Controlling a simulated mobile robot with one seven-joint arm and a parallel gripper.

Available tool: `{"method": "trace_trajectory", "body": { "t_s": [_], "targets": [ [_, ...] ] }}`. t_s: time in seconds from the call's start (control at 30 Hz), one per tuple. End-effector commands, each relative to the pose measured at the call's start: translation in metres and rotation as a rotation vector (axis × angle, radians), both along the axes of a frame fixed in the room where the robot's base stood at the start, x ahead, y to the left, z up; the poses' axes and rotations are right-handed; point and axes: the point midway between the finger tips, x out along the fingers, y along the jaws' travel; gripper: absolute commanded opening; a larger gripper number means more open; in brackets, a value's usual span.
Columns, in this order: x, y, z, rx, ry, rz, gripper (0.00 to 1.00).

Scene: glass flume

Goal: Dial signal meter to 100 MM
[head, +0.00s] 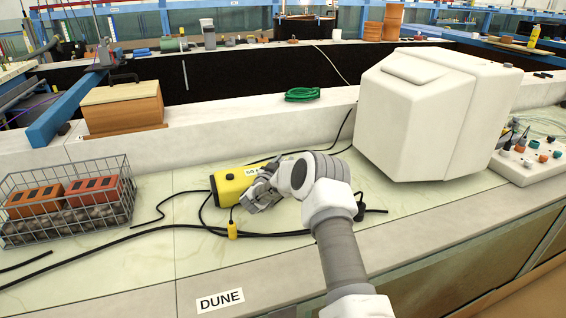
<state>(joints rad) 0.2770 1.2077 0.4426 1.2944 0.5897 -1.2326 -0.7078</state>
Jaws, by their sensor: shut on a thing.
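The yellow signal meter (230,184) lies on the pale green tiled counter, with a dark end face at its left. A small white label (250,171) on its upper edge is partly covered and too small to read surely. My gripper (257,200) is at the meter's right front side, shut on what seems to be its dial. The dial and the fingertips' contact are hidden by the gripper and wrist, so the setting cannot be read.
Black cables (165,225) and a yellow tag (232,231) lie around the meter. A wire basket (128,190) with bricks stands left. A large white housing (425,115) stands right, near a white box with knobs (525,168). The counter's front left, by the DUNE label (220,300), is mostly clear.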

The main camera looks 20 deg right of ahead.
Motion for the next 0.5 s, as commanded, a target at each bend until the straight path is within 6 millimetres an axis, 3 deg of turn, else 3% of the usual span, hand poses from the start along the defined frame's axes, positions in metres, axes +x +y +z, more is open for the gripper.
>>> {"method": "trace_trajectory", "body": {
  "t_s": [0.23, 0.27, 0.4, 0.5],
  "targets": [
    [0.0003, 0.0004, 0.0004, 0.000, 0.000, 0.001, 0.00],
    [0.0003, 0.0003, 0.0003, 0.000, 0.000, 0.002, 0.45],
    [0.0002, 0.0002, 0.0001, 0.000, 0.000, 0.002, 0.70],
    [0.0001, 0.0002, -0.0001, 0.000, 0.000, 0.002, 0.71]
  ]
}}
